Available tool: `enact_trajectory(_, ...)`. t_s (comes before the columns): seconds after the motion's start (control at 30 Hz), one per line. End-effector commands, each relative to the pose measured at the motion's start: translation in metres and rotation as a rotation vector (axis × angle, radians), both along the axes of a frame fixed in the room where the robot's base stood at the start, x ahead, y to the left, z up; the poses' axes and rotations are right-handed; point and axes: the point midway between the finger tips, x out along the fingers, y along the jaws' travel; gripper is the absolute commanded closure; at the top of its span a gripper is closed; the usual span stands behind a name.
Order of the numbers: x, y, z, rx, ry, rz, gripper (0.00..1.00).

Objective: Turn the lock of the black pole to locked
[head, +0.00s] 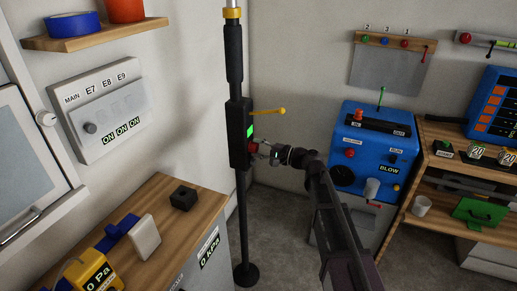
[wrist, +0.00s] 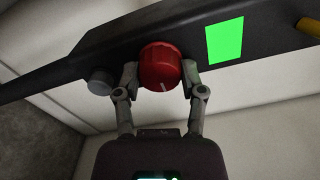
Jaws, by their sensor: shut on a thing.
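The black pole (head: 235,70) stands upright on a round base by the corner. A black box is fixed on it, with a lit green panel (head: 250,131) and a yellow lever (head: 268,111) pointing right. A red knob (wrist: 160,67) with a pale mark on its rim sits below the panel. The wrist view also shows the green panel (wrist: 225,40) and a grey round knob (wrist: 100,81) beside the red one. My gripper (wrist: 160,78) is shut on the red knob, one finger on each side. In the head view, my gripper (head: 262,150) partly hides the knob.
A wooden-topped cabinet (head: 165,215) with a black block (head: 183,198) stands left of the pole. A blue machine (head: 372,145) and a wooden shelf (head: 430,150) stand to the right. A wall panel (head: 105,110) is at left. Grey floor shows around the pole base.

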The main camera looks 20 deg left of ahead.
Motion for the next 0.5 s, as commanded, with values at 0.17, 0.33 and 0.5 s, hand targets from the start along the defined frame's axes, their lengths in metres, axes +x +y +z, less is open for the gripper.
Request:
enact_trajectory(0.17,0.0011,0.0016,0.001,0.003,0.002,-0.001,0.13)
enact_trajectory(0.33,0.0006,0.0009,0.0006,0.002,0.0,-0.001,0.13)
enact_trajectory(0.5,0.0003,0.0005,0.0003,0.001,0.0,0.0,0.13)
